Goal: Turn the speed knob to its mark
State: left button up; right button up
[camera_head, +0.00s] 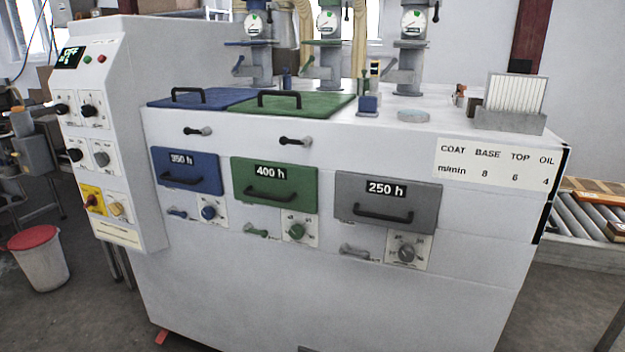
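A grey control cabinet (133,160) stands at the left of the machine. Its front carries black knobs (62,110) (88,111) (76,155), a grey knob (101,159), a red switch on a yellow plate (93,200) and a cream knob (117,208). Their labels are too small to read, so I cannot tell which is the speed knob or where its mark lies. A display (69,57) with green characters sits at the top, beside green and red buttons. A speed chart (490,167) on the machine lists m/min: base 8, top 6, oil 4. Neither gripper is in view.
The machine front has blue (205,187), green (300,200) and grey (425,190) panels with handles, and dials below them. Gauges (327,22) stand behind the lids. A white bin with a red lid (33,237) stands left; a roller conveyor (590,214) is at right.

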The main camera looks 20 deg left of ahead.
aim_at(87, 111)
jog(key=u, duration=1.8)
